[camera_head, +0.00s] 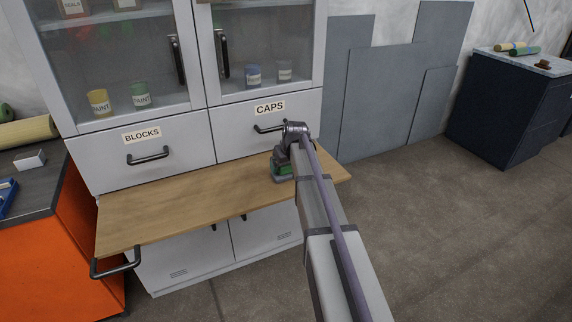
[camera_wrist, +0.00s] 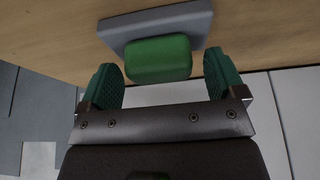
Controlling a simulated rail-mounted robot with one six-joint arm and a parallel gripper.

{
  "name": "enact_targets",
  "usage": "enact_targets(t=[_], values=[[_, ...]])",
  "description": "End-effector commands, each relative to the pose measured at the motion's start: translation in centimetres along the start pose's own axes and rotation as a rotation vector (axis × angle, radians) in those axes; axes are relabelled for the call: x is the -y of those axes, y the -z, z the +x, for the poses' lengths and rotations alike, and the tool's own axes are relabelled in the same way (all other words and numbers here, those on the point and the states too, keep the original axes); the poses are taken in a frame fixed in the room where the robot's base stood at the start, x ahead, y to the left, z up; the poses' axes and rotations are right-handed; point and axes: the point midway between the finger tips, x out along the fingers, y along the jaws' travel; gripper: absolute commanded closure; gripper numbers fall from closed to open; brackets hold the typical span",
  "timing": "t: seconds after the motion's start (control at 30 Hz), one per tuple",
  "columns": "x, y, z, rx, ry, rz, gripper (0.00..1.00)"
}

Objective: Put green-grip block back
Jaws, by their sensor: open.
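The green-grip block shows in the wrist view, with a rounded green grip (camera_wrist: 158,59) on a grey rectangular base (camera_wrist: 204,22). It rests on the wooden pull-out board (camera_head: 160,211) below the drawers. My gripper (camera_wrist: 161,66) is open, its two green-padded fingers on either side of the grip with gaps between. In the head view my gripper (camera_head: 284,169) is low over the right part of the board; the block is mostly hidden there. The drawer labelled BLOCKS (camera_head: 184,156) and the drawer labelled CAPS (camera_head: 230,137) are both shut.
Glass doors above the drawers show paint cups (camera_head: 99,102). The board's left and middle are clear. A black handle (camera_head: 116,264) sticks out at its left front. An orange bench (camera_head: 85,245) stands left, a dark cabinet (camera_head: 507,112) at right. Grey panels (camera_head: 385,105) lean on the wall.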

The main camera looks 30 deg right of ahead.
Motion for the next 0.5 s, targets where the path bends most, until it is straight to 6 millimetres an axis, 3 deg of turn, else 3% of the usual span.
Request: enact_targets(t=[0.4, 0.5], values=[[0.0, 0.4, -10.7, 0.000, 0.000, 0.000, 0.11], [0.0, 0.2, -12.0, 0.000, 0.000, 0.000, 0.11]])
